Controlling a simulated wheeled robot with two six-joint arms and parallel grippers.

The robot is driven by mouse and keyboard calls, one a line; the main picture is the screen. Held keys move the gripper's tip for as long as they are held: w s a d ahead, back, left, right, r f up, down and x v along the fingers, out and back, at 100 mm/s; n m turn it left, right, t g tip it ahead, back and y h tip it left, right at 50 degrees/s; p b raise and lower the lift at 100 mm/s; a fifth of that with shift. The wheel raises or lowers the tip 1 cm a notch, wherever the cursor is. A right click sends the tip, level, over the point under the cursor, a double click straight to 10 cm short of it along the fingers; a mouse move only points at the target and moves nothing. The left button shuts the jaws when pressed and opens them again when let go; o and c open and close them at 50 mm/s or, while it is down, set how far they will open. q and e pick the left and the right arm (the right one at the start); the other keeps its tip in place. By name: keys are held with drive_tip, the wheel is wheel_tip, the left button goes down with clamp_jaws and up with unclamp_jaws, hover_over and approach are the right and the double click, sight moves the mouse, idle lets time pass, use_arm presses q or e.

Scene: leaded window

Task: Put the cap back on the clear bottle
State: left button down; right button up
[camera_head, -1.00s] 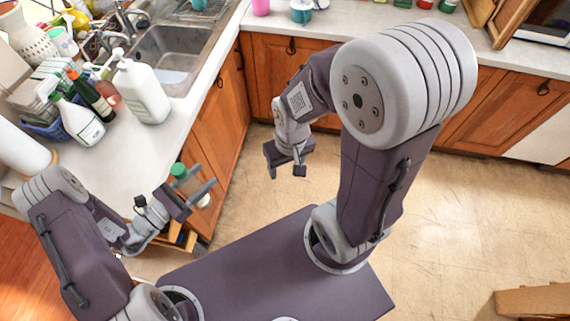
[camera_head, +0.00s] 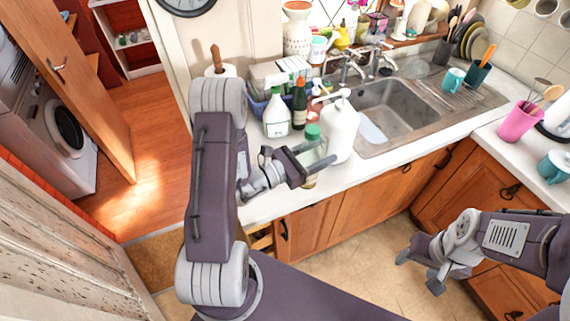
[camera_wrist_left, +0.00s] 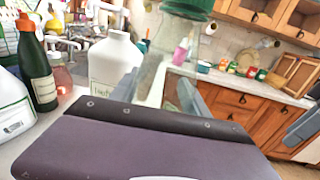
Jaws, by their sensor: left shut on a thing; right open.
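The clear bottle (camera_head: 309,154) is upright in my left gripper (camera_head: 322,158), near the counter's front edge. A green cap (camera_head: 313,131) shows at the top of the bottle. In the left wrist view the clear bottle (camera_wrist_left: 152,75) stands between the fingers, with the green cap (camera_wrist_left: 190,6) cut off by the top edge. How firmly the cap is seated cannot be told. My right gripper (camera_head: 418,274) is open and empty, low at the right in front of the cabinets, well apart from the bottle.
A white pump bottle (camera_head: 341,130) stands on the counter just behind the held bottle. A white spray bottle (camera_head: 277,115) and a dark green bottle (camera_head: 299,105) stand to its left. The sink (camera_head: 395,108) lies to the right. The floor (camera_head: 345,255) before the cabinets is clear.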

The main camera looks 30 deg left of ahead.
sight(315, 141)
use_arm(q)
drive_tip(key=shift+y, duration=0.3)
drive_tip(key=r, duration=0.1)
drive_tip(key=a+r, duration=0.1)
drive_tip(key=r, duration=0.1)
drive_tip(key=shift+w+a+r, duration=0.1)
drive_tip(key=shift+a+r, duration=0.15)
drive_tip(key=shift+r, duration=0.15)
drive_tip(key=shift+s+a, duration=0.15)
drive_tip(key=shift+s, duration=0.15)
drive_tip(key=w+a+f+p, duration=0.1)
drive_tip(key=w+a+f, duration=0.1)
drive_tip(key=a+f, duration=0.5)
drive_tip(key=a, duration=0.4)
drive_tip(key=shift+w+a, duration=0.15)
drive_tip(key=shift+w, duration=0.25)
use_arm(e)
drive_tip(key=shift+s+r, duration=0.1)
drive_tip(key=shift+r, duration=0.8)
use_arm(q)
drive_tip(key=shift+f+p, duration=0.1)
drive_tip(key=shift+p, duration=0.2)
wheel_tip(315, 141, down, 4)
drive_tip(key=shift+p, duration=0.3)
use_arm(e)
drive_tip(key=shift+r, duration=0.3)
